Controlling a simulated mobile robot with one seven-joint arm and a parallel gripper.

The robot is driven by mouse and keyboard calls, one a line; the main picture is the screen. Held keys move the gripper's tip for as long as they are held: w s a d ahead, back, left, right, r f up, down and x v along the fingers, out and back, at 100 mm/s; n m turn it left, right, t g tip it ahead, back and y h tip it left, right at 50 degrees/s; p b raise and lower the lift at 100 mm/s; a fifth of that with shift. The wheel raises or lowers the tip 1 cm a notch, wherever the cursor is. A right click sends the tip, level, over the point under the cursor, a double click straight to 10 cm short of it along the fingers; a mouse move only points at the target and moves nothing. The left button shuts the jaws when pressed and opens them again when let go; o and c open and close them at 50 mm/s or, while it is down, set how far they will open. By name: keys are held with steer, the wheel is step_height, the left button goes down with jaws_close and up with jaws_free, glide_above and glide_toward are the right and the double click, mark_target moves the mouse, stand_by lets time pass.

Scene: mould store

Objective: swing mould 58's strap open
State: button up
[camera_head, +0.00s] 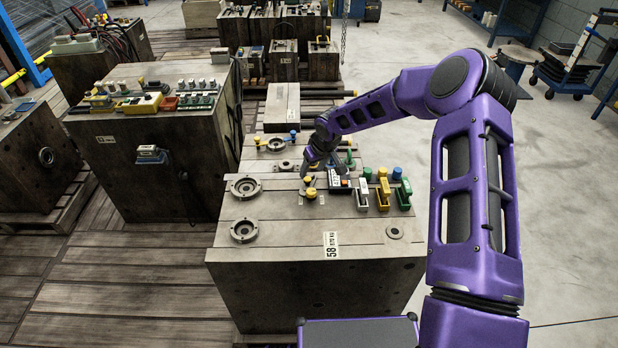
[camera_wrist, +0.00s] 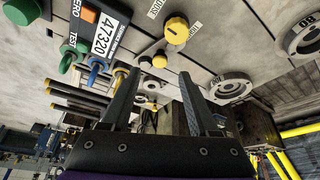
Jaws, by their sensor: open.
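Mould 58 (camera_head: 285,275) is the large dark-stained block in front of me, with a white label (camera_head: 331,245) reading 58 on its front. I cannot clearly pick out its strap among the fittings on top. My gripper (camera_head: 309,178) is above the top, just behind a yellow knob (camera_head: 310,193). In the wrist view my gripper (camera_wrist: 160,88) is open, with nothing held between its fingers. The yellow knob (camera_wrist: 177,30) and a smaller yellow fitting (camera_wrist: 160,60) lie beyond the fingertips. My arm hides part of the mould's far side.
A counter reading 47320 (camera_wrist: 104,36) sits beside the knobs. Green (camera_head: 402,191) and white (camera_head: 362,192) clamps stand on the top's right side. Round ring flanges (camera_head: 245,230) lie at its left. Another loaded block (camera_head: 150,180) stands left. Open floor (camera_head: 560,200) lies right.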

mark_target(308, 179)
steer(key=shift+x, duration=2.8)
steer(key=shift+r, duration=0.1)
steer(key=shift+c, duration=0.3)
jaws_close()
